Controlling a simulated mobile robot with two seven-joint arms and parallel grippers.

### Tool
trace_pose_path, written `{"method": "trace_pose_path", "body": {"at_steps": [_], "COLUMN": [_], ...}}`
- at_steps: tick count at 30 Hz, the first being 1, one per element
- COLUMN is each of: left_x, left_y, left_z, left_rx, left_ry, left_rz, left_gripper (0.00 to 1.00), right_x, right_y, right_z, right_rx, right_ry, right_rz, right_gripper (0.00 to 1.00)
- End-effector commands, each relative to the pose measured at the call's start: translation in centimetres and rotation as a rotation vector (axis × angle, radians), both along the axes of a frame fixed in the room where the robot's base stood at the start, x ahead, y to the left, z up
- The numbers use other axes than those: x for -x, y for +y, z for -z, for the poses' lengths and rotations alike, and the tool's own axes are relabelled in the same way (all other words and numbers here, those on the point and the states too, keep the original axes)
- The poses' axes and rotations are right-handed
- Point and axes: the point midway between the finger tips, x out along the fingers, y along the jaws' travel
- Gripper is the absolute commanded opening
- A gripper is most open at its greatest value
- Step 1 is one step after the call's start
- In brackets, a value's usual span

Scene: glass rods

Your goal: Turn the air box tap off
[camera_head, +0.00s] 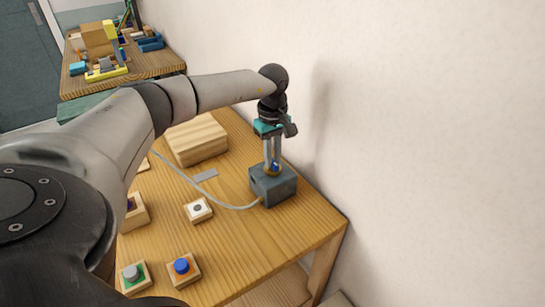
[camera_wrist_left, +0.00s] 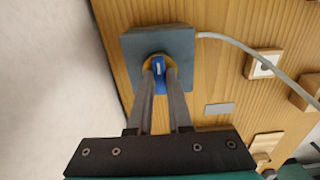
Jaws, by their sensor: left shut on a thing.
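The air box (camera_head: 272,188) is a small grey-blue box on the wooden table, near the wall at the right. Its blue tap (camera_head: 275,166) with a yellow-brown round base is on top of the box. My left gripper (camera_head: 273,163) points down from above and is shut on the tap. In the left wrist view the two fingers (camera_wrist_left: 161,76) are on either side of the blue tap handle (camera_wrist_left: 159,70), and the box (camera_wrist_left: 181,42) is beneath. The fingers hide part of the tap. My right gripper is not in view.
A pale hose (camera_head: 205,193) runs from the box across the wooden table (camera_head: 245,240). A wooden block (camera_head: 197,139), a small white switch (camera_head: 198,209), a blue button (camera_head: 182,267) and a grey-green knob (camera_head: 132,274) stand nearby. The wall (camera_head: 430,110) is close on the right.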

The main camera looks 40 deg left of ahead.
Motion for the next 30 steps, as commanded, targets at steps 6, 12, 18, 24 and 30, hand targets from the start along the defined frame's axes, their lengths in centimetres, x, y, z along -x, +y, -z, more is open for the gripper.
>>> {"method": "trace_pose_path", "body": {"at_steps": [6,12,18,24,30], "left_x": [-0.1,0.0,0.0,0.0,-0.1], "left_y": [0.0,0.0,0.0,0.0,0.0], "left_z": [-0.1,-0.1,0.0,-0.2,-2.9], "left_rx": [0.001,0.000,0.000,0.000,0.000], "left_ry": [-0.002,-0.001,-0.001,-0.001,-0.004], "left_rz": [0.003,0.002,0.001,0.000,0.000], "left_gripper": [0.00,0.35,0.47,0.47,0.47], "right_x": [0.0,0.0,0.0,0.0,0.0], "right_y": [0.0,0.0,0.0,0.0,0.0], "right_z": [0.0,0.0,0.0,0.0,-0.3], "right_rx": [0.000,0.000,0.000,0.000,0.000], "right_ry": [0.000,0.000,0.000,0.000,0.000], "right_rz": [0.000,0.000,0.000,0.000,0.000], "right_gripper": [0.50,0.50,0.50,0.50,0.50]}}
